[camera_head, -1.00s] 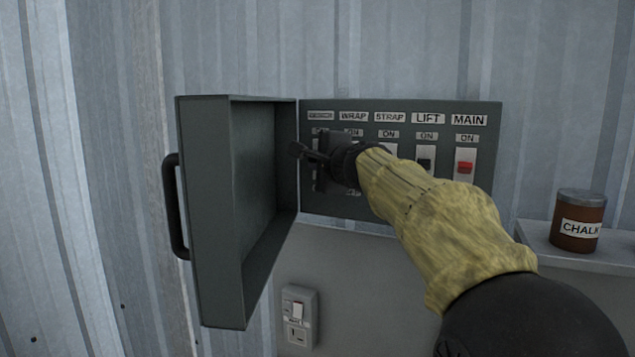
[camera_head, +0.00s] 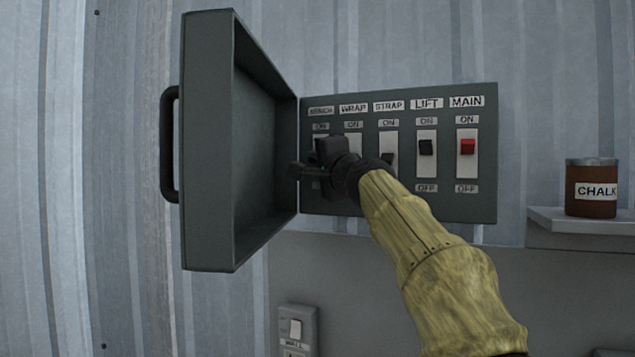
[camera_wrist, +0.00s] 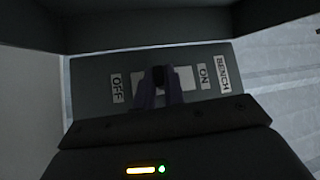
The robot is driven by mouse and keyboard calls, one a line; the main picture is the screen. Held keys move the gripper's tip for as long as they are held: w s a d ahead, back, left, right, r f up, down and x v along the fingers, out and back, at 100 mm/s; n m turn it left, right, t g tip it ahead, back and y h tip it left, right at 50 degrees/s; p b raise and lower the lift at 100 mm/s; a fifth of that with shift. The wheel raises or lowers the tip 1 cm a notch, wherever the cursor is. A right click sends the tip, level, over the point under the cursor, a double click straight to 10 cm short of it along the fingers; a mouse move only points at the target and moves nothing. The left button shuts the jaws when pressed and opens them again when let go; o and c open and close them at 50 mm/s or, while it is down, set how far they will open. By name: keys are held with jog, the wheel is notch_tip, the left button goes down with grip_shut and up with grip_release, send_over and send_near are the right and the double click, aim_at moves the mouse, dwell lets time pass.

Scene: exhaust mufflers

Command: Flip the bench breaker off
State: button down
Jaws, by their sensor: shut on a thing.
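The open breaker panel (camera_head: 410,206) has a row of labelled switches. The bench breaker is leftmost, under its BENCH label (camera_head: 321,111); my gripper (camera_head: 314,172) covers most of it in the head view. In the wrist view my gripper (camera_wrist: 158,93) is shut on the dark bench breaker lever (camera_wrist: 158,74), with a finger on each side. The lever stands between the OFF label (camera_wrist: 117,87) and the ON label (camera_wrist: 204,76). Its exact position is hard to tell.
The open panel door (camera_head: 208,140) stands close to the left of my gripper. The lift switch (camera_head: 426,147) and red main switch (camera_head: 467,146) are to the right. A chalk can (camera_head: 592,188) stands on a shelf (camera_head: 575,226). A wall switch (camera_head: 297,328) is below.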

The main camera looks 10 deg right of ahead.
jog(key=f+n+t+b, duration=0.1)
jog(key=b, duration=0.2)
jog(key=shift+w+d+f, duration=0.1)
jog(key=shift+w+f, duration=0.05)
jog(key=shift+f, duration=0.05)
jog(key=shift+n+y+b, duration=0.4)
jog(key=shift+n+b, duration=0.1)
jog(key=shift+b, duration=0.4)
jog(key=shift+r+n+t+y+b, duration=0.1)
jog(key=shift+n+t+y+b, duration=0.2)
jog(key=shift+b, duration=0.3)
jog(key=c, duration=1.8)
grip_release()
jog(key=shift+r, duration=0.1)
jog(key=shift+o, duration=0.2)
jog(key=b+v, duration=1)
jog(key=v, duration=0.7)
jog(key=shift+b, duration=0.4)
